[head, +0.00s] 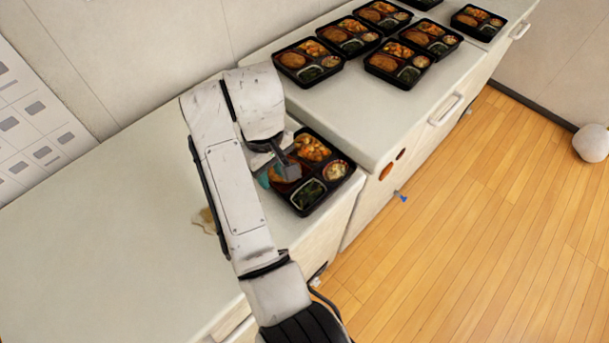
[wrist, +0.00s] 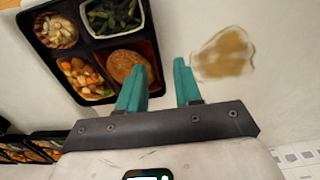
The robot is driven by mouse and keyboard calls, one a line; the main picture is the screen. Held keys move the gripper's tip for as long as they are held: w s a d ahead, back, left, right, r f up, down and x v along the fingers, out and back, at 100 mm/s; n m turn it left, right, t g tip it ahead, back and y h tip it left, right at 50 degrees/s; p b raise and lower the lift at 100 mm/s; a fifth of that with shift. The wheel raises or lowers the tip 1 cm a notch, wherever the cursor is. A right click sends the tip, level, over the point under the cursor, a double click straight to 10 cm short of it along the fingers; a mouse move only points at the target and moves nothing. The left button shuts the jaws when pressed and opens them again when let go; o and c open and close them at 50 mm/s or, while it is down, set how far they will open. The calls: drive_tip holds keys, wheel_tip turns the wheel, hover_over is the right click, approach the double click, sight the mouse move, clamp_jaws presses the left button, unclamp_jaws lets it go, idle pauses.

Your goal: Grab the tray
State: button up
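A black bento tray (head: 318,177) with fried food, vegetables and greens in compartments lies on the lower counter, near its right end. It also shows at the upper left of the wrist view (wrist: 86,44). My gripper (wrist: 159,66) is open, with its two teal fingers apart. In the wrist view the left finger overlaps the tray's edge by the fried patty, and the right finger is outside the tray, so they appear on either side of the rim. I cannot tell whether they touch it. In the head view my arm partly hides the tray's left side.
A brown stain (wrist: 224,53) marks the counter beside the tray. A higher counter (head: 365,115) at the upper right holds several similar trays (head: 398,66). The lower counter (head: 110,240) is clear to the left. A wall is behind, and wooden floor (head: 480,220) lies right.

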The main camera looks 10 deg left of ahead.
sight(275, 189)
drive_tip(key=shift+d+f+p, duration=0.15)
drive_tip(key=shift+f+p, duration=0.45)
drive_tip(key=shift+f, duration=2.55)
clamp_jaws()
drive_tip(key=shift+w, duration=0.1)
